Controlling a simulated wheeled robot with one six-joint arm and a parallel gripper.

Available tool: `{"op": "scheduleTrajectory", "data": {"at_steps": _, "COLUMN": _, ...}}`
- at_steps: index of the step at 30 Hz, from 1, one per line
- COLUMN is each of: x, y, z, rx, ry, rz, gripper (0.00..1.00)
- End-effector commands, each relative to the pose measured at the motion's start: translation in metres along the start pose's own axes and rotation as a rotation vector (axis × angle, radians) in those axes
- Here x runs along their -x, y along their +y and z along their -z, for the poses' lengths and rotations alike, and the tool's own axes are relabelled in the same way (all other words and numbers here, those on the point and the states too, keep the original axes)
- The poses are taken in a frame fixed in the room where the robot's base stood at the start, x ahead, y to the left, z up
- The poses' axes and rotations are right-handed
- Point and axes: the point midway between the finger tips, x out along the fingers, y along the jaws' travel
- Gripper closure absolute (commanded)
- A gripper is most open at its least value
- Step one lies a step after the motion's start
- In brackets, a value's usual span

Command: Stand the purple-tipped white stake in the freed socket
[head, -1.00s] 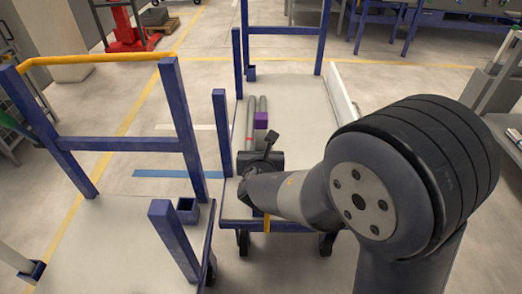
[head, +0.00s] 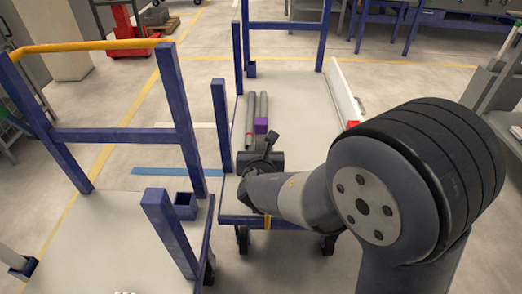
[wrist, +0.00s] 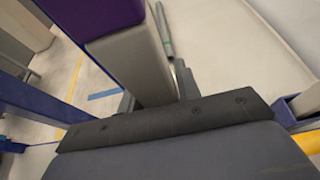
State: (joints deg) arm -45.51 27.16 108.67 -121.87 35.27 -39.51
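The white stake (wrist: 136,62) with the purple tip (wrist: 105,12) rises from between my gripper's fingers (wrist: 155,98) in the wrist view, tilted up to the left. My gripper looks shut on it, though the fingers are mostly hidden. In the head view the purple tip (head: 261,125) shows just beyond my gripper (head: 262,158), over the right trolley. An open, empty blue socket (head: 186,207) stands on the left trolley's deck. A blue bracket (wrist: 282,108) shows at the right of the wrist view; its inside is not visible.
Grey pipes (head: 250,118) lie on the right trolley's deck (head: 300,110). A white bar (head: 343,92) lies along its right edge, with a red end (head: 352,124). Blue posts (head: 222,125) and a yellow-topped rail (head: 90,47) stand close by. My arm hides the right trolley's front right corner.

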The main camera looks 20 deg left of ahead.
Motion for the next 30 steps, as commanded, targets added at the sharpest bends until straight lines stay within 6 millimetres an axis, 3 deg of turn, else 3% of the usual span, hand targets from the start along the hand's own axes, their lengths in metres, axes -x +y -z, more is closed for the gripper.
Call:
{"op": "scheduleTrajectory", "data": {"at_steps": 1, "x": -0.001, "y": -0.002, "z": 0.01, "rx": 0.004, "ry": 0.02, "rz": 0.003, "gripper": 0.64}}
{"op": "scheduleTrajectory", "data": {"at_steps": 7, "x": -0.001, "y": -0.002, "z": 0.011, "rx": 0.004, "ry": 0.023, "rz": 0.003, "gripper": 0.47}}
{"op": "scheduleTrajectory", "data": {"at_steps": 17, "x": 0.005, "y": -0.002, "z": 0.012, "rx": 0.004, "ry": 0.025, "rz": 0.002, "gripper": 0.47}}
{"op": "scheduleTrajectory", "data": {"at_steps": 30, "x": 0.088, "y": 0.0, "z": 0.0, "rx": 0.001, "ry": 0.005, "rz": -0.003, "gripper": 0.47}}
